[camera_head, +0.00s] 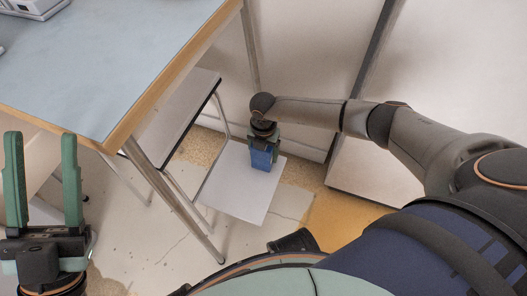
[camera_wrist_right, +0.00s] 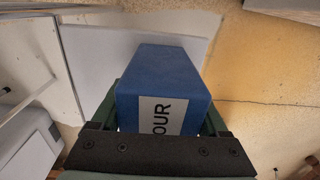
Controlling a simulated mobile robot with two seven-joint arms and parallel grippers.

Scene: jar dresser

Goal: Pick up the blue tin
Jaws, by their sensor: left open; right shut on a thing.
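The blue tin (camera_head: 262,158) is below my right gripper (camera_head: 264,140), over the white stool seat in the head view. In the right wrist view the tin (camera_wrist_right: 165,85) sits between the two green fingers, with a white label reading "OUR" in part. My right gripper is shut on it. I cannot tell whether the tin touches the seat. My left gripper (camera_head: 43,180) is open and empty at the far left of the head view, its two green fingers pointing up.
The white seat (camera_head: 228,195) stands near a second seat (camera_head: 180,115) with metal legs. A blue-topped table (camera_head: 100,60) with a wooden edge fills the upper left. A wall and a white panel (camera_head: 375,170) stand behind and to the right.

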